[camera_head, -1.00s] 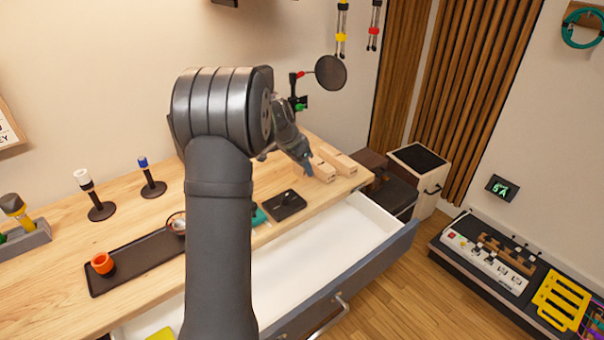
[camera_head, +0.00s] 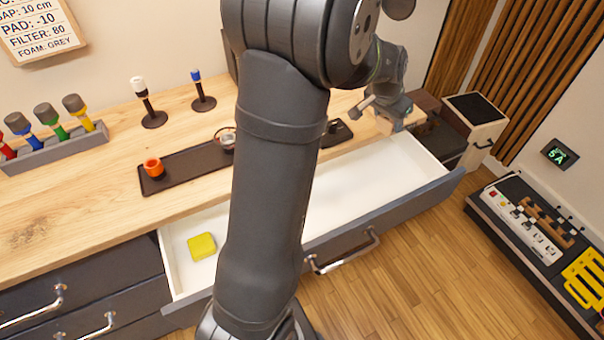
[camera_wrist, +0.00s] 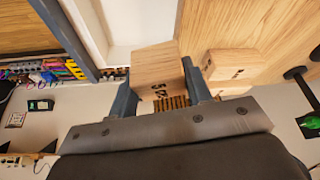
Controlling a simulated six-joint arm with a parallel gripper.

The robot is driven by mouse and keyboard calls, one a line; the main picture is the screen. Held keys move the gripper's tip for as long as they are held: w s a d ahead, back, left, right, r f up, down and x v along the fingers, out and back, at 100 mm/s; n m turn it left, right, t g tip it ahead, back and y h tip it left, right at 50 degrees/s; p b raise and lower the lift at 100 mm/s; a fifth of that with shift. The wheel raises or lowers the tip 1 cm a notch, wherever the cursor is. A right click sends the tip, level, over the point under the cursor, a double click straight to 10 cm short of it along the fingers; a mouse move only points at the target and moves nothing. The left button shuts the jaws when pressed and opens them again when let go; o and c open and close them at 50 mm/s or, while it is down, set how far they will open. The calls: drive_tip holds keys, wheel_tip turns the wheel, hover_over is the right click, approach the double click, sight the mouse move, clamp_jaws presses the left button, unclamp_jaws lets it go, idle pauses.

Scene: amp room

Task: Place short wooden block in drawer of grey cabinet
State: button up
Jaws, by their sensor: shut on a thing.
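My gripper (camera_wrist: 157,70) is shut on a pale wooden block (camera_wrist: 160,66) with dark markings on its end face. In the head view my gripper (camera_head: 393,115) and the held block (camera_head: 384,125) are at the right end of the desk, near the drawer's back right corner. The open drawer (camera_head: 355,198) of the grey cabinet has a white inside. Part of it shows at the top of the wrist view (camera_wrist: 135,22), beside the block. My arm hides the middle of the drawer.
Another wooden block (camera_wrist: 236,64) lies on the wooden desk right of my gripper. A yellow object (camera_head: 202,246) lies at the drawer's left end. A dark tray (camera_head: 190,167) with an orange cup (camera_head: 153,167) stands on the desk. The drawer's right half looks empty.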

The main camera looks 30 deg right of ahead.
sight(388, 129)
drive_tip(key=shift+s+a+f+n+t, duration=0.15)
drive_tip(key=shift+s+a+f+n, duration=0.2)
drive_tip(key=shift+s+f, duration=0.15)
drive_tip(key=shift+s+a+f+n+t, duration=0.2)
drive_tip(key=shift+s+f+n, duration=0.2)
drive_tip(key=shift+f, duration=0.2)
wheel_tip(388, 129, down, 18)
drive_tip(key=shift+r, duration=0.1)
drive_tip(key=shift+f, duration=0.2)
drive_tip(key=o, duration=1)
drive_tip(key=shift+r, duration=0.1)
drive_tip(key=v, duration=1.2)
drive_tip(key=shift+w, duration=0.1)
